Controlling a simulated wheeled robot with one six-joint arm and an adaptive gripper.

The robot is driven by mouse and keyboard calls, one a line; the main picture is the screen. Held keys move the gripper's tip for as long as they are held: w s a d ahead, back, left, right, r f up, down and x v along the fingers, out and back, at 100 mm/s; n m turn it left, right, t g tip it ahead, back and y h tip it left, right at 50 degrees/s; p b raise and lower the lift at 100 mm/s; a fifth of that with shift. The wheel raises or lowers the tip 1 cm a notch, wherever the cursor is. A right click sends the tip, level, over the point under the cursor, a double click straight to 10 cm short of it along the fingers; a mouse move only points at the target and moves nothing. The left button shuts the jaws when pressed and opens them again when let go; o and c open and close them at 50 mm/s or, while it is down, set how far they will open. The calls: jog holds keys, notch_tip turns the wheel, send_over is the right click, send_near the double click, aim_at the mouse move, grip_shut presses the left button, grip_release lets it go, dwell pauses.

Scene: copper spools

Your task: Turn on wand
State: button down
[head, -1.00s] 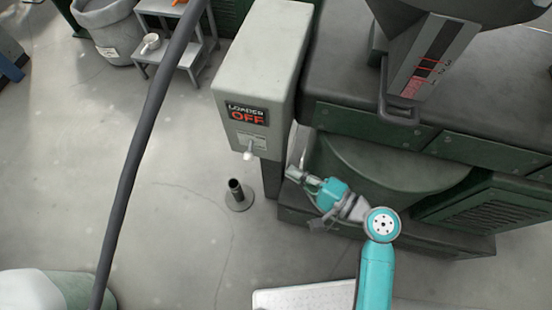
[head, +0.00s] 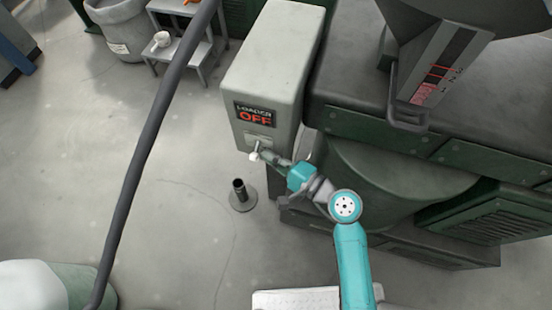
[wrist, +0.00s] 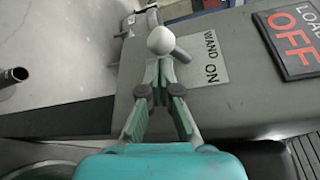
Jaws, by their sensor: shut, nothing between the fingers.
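The grey loader box (head: 268,75) carries a dark sign reading "LOADER OFF" (head: 255,113). Below the sign is a small plate, which reads "WAND ON" in the wrist view (wrist: 201,60). A lever with a white knob (head: 254,156) sticks out by that plate; in the wrist view the knob (wrist: 160,40) is just ahead of my fingertips. My gripper (head: 272,161) is shut and empty, its tips at or very near the knob and lever. I cannot tell whether they touch. In the wrist view the fingertips (wrist: 159,64) meet below the knob.
A short dark tube on a round floor base (head: 239,195) stands left of my gripper. A large dark green machine (head: 420,140) fills the right side. A thick dark hose (head: 150,150) crosses the left. Grey steps (head: 190,50) and a bin (head: 120,30) stand behind.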

aim_at(254, 153)
jog(key=shift+s+r+m+g, duration=0.15)
jog(key=shift+r+m+g, duration=0.1)
jog(key=shift+m+g, duration=0.4)
dwell(0.6)
jog(key=shift+s+a+r+m+g, duration=0.1)
jog(key=shift+r+m+g, duration=0.35)
jog(key=shift+m, duration=0.65)
jog(key=shift+s+a+r+m+g, duration=0.15)
jog(key=shift+r+m+g, duration=0.35)
jog(key=shift+m, duration=0.55)
jog(key=shift+s+d+r+m+g, duration=0.1)
jog(key=shift+r+m+g, duration=0.2)
jog(key=shift+m+g, duration=0.55)
jog(key=shift+r+t, duration=0.15)
jog(key=shift+t, duration=0.1)
jog(key=shift+r, duration=0.8)
